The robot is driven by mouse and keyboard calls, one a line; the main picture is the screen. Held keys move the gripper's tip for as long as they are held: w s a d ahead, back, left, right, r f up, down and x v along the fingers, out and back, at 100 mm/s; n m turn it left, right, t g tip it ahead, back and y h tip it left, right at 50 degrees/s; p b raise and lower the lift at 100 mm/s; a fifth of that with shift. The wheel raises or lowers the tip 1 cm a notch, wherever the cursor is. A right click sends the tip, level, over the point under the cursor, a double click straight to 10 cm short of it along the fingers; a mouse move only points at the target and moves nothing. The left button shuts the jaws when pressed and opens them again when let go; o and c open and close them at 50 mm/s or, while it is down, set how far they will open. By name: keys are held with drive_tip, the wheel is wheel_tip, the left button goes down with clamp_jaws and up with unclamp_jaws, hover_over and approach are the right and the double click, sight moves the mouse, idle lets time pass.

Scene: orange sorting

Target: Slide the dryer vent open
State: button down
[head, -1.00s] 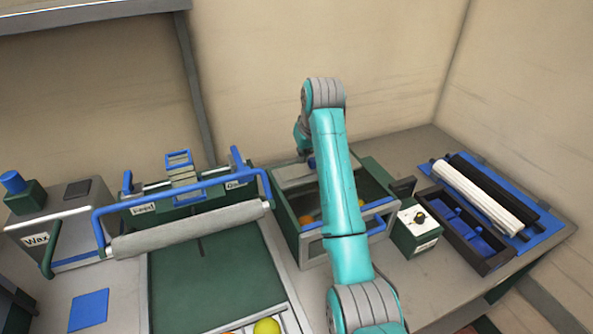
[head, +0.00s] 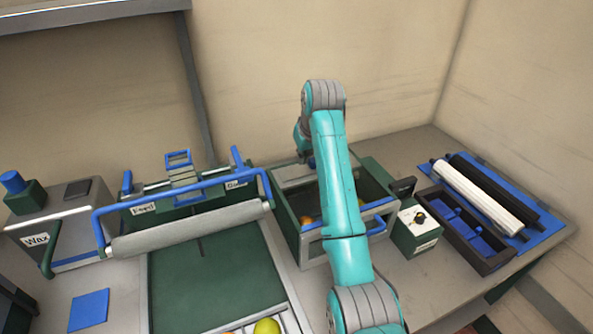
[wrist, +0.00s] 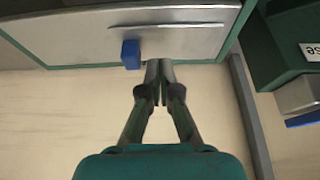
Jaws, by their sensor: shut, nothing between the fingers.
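The dryer (head: 312,244) is a green-walled box with a grey frame on the bench, mostly behind my arm in the head view. Its vent is a flat grey panel (head: 291,175) over the far end, also seen in the wrist view (wrist: 185,22) with a raised slot line. A blue knob (wrist: 131,54) sits at the panel's edge. My gripper (wrist: 159,66) is shut and empty, its fingertips at the panel's edge just right of the knob in the wrist view. Whether they touch the knob I cannot tell. In the head view my arm hides the fingers.
Fruit (head: 306,221) lies inside the dryer. A control box with a dial (head: 417,231) stands to its right, then a dark tray (head: 463,230) and rollers (head: 478,197). The feed unit with a blue handle (head: 185,186) stands left. The wall is close behind.

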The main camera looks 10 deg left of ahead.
drive_tip(key=shift+f, duration=1.05)
drive_tip(key=shift+d, duration=0.1)
drive_tip(key=shift+w+d, duration=1.15)
drive_tip(key=shift+d, duration=0.5)
drive_tip(key=shift+w+d, duration=1.15)
drive_tip(key=shift+d, duration=0.5)
drive_tip(key=shift+w+d, duration=1.15)
drive_tip(key=shift+d, duration=0.5)
wheel_tip(320, 180, up, 7)
drive_tip(key=shift+s+a, duration=0.35)
drive_tip(key=shift+a, duration=0.1)
